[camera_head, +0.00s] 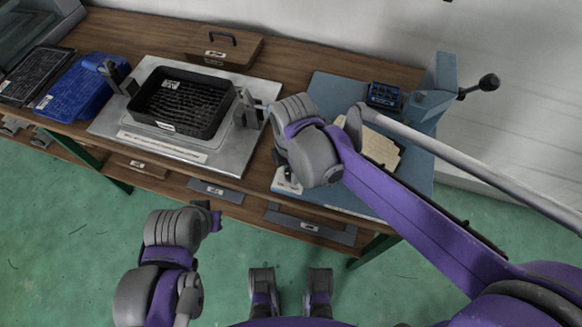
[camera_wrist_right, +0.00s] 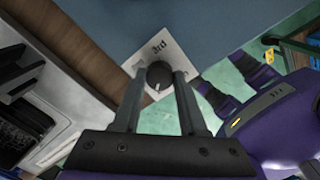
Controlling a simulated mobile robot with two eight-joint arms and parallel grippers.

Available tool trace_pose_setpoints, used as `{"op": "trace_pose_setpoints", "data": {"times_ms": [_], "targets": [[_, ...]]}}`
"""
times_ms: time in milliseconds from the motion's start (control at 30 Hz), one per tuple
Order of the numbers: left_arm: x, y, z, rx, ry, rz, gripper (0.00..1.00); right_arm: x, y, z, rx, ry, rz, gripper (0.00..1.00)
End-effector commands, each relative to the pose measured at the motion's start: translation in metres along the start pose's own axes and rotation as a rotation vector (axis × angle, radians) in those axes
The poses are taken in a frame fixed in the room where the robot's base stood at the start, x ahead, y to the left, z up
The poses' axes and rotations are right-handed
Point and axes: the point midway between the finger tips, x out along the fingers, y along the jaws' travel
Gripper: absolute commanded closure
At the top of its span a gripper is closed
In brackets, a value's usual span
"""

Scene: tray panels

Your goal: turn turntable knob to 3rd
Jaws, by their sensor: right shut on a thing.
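The dark round turntable knob (camera_wrist_right: 158,76) sits on a white plate (camera_wrist_right: 180,65) at a corner of the blue surface in the right wrist view. The plate reads "3rd" above the knob there. A small pale mark shows on the knob's lower edge, on the side away from that label. My right gripper (camera_wrist_right: 158,82) is shut on the knob, one finger on each side. In the head view my right gripper (camera_head: 288,178) is over the front left corner of the blue turntable base (camera_head: 325,92), and my wrist hides most of the knob. My left gripper (camera_head: 214,220) hangs in front of the bench, its fingers unclear.
A black tray (camera_head: 180,100) sits on a metal plate (camera_head: 110,125) left of the base. Blue (camera_head: 75,90) and black (camera_head: 35,75) trays lie farther left. A wooden box (camera_head: 225,48) stands behind. A blue bracket with a black-knobbed lever (camera_head: 488,82) rises at right.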

Motion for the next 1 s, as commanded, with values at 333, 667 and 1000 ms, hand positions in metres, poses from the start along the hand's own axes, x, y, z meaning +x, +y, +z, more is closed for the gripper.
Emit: {"op": "trace_pose_setpoints", "data": {"times_ms": [333,667,1000], "targets": [[-0.007,0.0,-0.004,0.0,0.003,0.0,1.0,-0.001,0.001,-0.001,0.328,-0.012,0.001,1.0],[-0.013,0.0,-0.007,0.0,0.004,0.0,1.0,-0.001,0.001,-0.001,0.641,-0.022,0.001,1.0],[-0.017,0.0,-0.01,0.0,0.006,0.0,1.0,-0.001,0.001,-0.001,0.963,-0.033,0.001,1.0]]}}
